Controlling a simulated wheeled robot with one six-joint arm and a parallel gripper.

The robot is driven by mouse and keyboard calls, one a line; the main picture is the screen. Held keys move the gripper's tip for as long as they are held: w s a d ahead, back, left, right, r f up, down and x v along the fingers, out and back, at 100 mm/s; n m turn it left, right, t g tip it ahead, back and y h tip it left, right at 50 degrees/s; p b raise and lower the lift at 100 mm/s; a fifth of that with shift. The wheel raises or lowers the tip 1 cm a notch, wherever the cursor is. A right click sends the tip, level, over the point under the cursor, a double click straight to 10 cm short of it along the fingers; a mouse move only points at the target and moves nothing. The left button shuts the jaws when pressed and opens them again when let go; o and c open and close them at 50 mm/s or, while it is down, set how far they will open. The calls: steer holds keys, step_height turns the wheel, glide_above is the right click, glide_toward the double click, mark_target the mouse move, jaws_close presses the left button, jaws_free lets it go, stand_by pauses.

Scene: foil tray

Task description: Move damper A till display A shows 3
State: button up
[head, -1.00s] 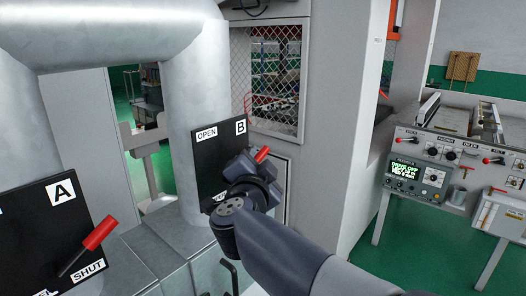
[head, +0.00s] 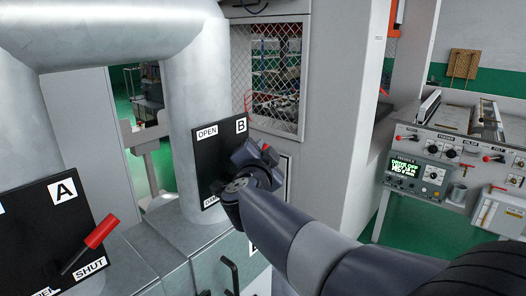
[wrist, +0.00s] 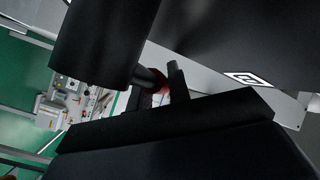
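Damper A is a black plate (head: 40,222) labelled A on the left duct. Its lever has a red handle (head: 101,232) that points up and right, just above the SHUT label. Damper B's black plate (head: 207,160) is on the right duct, with OPEN at its top. My gripper (head: 257,155) is in front of plate B, well to the right of damper A. A bit of red (head: 265,147) shows at its tip. The wrist view shows a red part (wrist: 161,82) between dark shapes. The finger gap is unclear. I cannot make out display A.
A grey workbench (head: 452,150) with red levers and a lit green-text screen (head: 407,169) stands at the right. A grey cabinet (head: 335,120) with a mesh window is behind my arm. A black bar handle (head: 230,275) sticks out below plate B.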

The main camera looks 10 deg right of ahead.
jaws_close()
steer(key=shift+s+a+r+n+t+b, duration=0.1)
steer(key=shift+a+n+t+b, duration=0.2)
steer(key=shift+b, duration=0.6)
steer(key=shift+r+t, duration=0.3)
steer(key=shift+r, duration=0.1)
steer(key=o, duration=0.5)
jaws_free()
